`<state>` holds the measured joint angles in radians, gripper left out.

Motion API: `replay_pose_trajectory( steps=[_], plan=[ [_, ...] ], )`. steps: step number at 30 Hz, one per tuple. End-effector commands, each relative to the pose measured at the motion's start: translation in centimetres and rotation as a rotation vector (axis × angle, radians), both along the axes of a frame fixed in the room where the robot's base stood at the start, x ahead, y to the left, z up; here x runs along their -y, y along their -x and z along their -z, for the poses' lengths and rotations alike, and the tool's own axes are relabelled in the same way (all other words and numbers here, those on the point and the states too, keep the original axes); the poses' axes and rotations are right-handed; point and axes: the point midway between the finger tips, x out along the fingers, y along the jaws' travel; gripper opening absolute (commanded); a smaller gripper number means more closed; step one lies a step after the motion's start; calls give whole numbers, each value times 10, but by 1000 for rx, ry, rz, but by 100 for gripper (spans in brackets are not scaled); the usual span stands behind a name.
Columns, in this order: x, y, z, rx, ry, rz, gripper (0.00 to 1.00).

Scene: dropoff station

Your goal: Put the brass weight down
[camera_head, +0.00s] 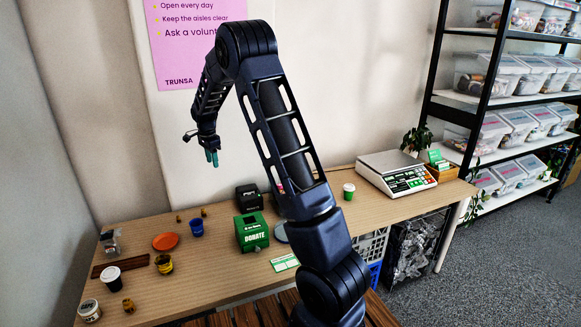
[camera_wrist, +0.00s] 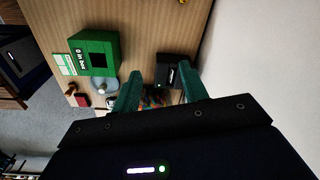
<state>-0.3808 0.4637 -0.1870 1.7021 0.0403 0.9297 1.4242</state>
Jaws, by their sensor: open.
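My gripper (camera_head: 212,158) is raised above the back of the table, in front of the wall, with its green fingers pointing down. The wrist view shows the two fingers (camera_wrist: 158,88) apart with nothing clearly held between them. Small brass-coloured pieces stand on the table: one at the back (camera_head: 178,219), another beside it (camera_head: 203,212), and a larger one at the front left (camera_head: 128,305). I cannot tell which is the brass weight. All are apart from my gripper.
Bare wood lies between the jar and donation box.

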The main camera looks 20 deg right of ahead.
Motion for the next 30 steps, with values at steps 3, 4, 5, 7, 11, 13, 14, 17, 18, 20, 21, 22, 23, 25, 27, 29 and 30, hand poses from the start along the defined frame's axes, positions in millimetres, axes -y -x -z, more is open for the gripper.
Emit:
replay_pose_trajectory(
  steps=[3,4,5,7,11,13,14,17,18,20,21,22,23,25,27,29,30],
  plan=[
    [21,27,-36,20,-16,-76,44],
    [25,33,-44,24,-19,-96,44],
    [30,40,-51,28,-21,-117,44],
    [40,57,-68,40,-26,-166,44],
    [59,90,-96,63,-32,-256,44],
    [68,109,-110,75,-33,-305,44],
    [72,117,-116,83,-32,-326,44],
    [84,144,-132,101,-30,-398,44],
    [89,156,-139,110,-27,-426,44],
    [96,173,-147,121,-24,-468,44],
    [100,185,-152,130,-20,-497,44],
    [104,193,-156,136,-17,-518,44],
    [106,202,-159,142,-14,-540,44],
    [113,223,-166,156,-5,-591,44],
    [120,244,-172,169,6,-640,44],
    [125,262,-176,181,17,-683,44],
    [128,274,-178,189,25,-711,44]
  ],
)
